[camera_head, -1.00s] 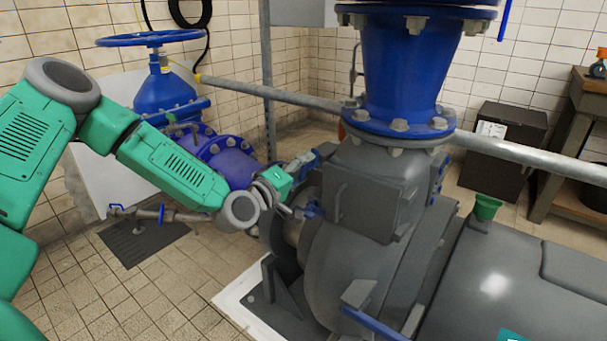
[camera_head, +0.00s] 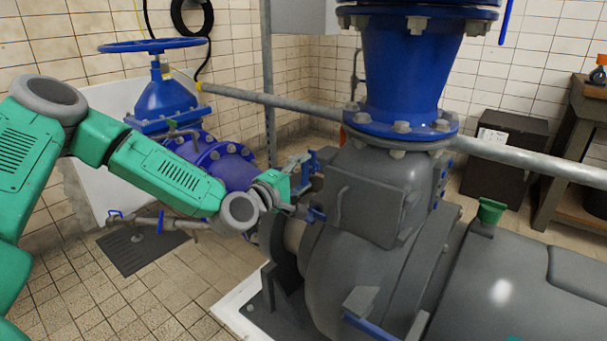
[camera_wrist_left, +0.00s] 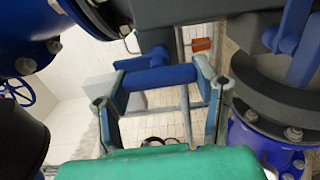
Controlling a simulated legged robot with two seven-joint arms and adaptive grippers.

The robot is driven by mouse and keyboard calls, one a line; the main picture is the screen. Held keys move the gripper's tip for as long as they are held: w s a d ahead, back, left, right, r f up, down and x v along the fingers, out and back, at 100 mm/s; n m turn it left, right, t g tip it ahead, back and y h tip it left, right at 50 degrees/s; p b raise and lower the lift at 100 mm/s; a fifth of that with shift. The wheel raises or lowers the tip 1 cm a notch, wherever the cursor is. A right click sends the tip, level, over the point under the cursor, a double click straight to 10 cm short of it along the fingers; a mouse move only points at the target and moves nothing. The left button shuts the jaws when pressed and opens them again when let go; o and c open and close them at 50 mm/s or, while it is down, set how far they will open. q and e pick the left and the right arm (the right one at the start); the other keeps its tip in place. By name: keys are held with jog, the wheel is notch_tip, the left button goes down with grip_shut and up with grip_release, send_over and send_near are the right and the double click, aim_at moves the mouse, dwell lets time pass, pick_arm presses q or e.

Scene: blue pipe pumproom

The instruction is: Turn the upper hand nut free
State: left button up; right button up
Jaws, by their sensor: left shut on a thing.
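The upper hand nut (camera_wrist_left: 160,77) is a blue T-shaped bar on a short stem. In the left wrist view it lies across between the two grey fingers of my left gripper (camera_wrist_left: 163,105), which is shut on it. In the head view my left gripper (camera_head: 296,180) is at the left side of the grey pump housing (camera_head: 370,195), and the blue nut (camera_head: 313,162) shows only partly beside the fingers.
A blue flanged pipe (camera_head: 408,75) rises above the housing. A grey horizontal pipe (camera_head: 270,97) runs behind. A blue valve with a handwheel (camera_head: 150,45) stands behind my left arm. The tiled floor at left is mostly clear.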

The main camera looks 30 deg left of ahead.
pick_arm(q)
jog(key=shift+a+f, duration=0.1)
jog(key=o, duration=1.2)
jog(key=shift+a, duration=0.1)
jog(key=s, duration=0.8)
jog(key=s+a, duration=0.1)
jog(key=s, duration=0.2)
jog(key=shift+s+f, duration=0.15)
jog(key=shift+s, duration=0.25)
